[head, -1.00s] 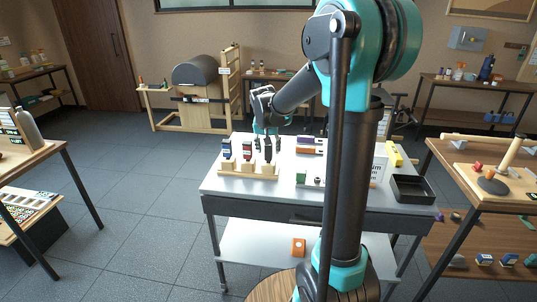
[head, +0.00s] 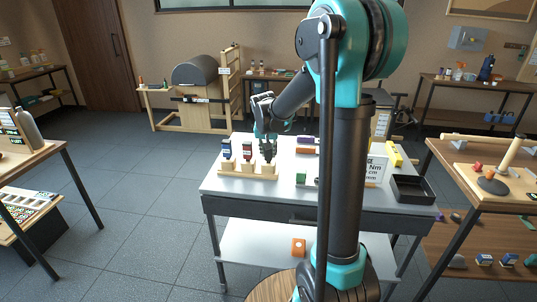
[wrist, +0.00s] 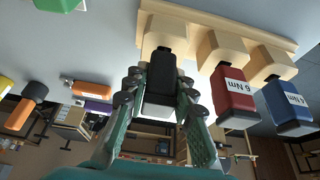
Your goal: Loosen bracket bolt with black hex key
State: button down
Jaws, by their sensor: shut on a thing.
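The black hex key (wrist: 161,72) stands in the end block of a wooden rack (wrist: 208,32), its dark block handle facing the wrist camera. My gripper (wrist: 160,88) is shut on that handle, one finger on each side. In the head view my gripper (head: 268,148) is over the right end of the rack (head: 247,176) and mostly covers the black key. A red key marked in Nm (wrist: 235,97) and a blue key marked in Nm (wrist: 288,105) stand beside it in the same rack. I cannot make out the bracket bolt.
The rack is on a grey cart top (head: 225,188). A black tray (head: 412,190), a white sign (head: 377,170) and small coloured items are to its right.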

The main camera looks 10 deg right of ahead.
jog(key=shift+r, duration=0.15)
notch_tip(320, 180, up, 20)
dwell(0.6)
jog(key=c, duration=1.8)
grip_release()
jog(key=shift+c, duration=0.2)
grip_shut()
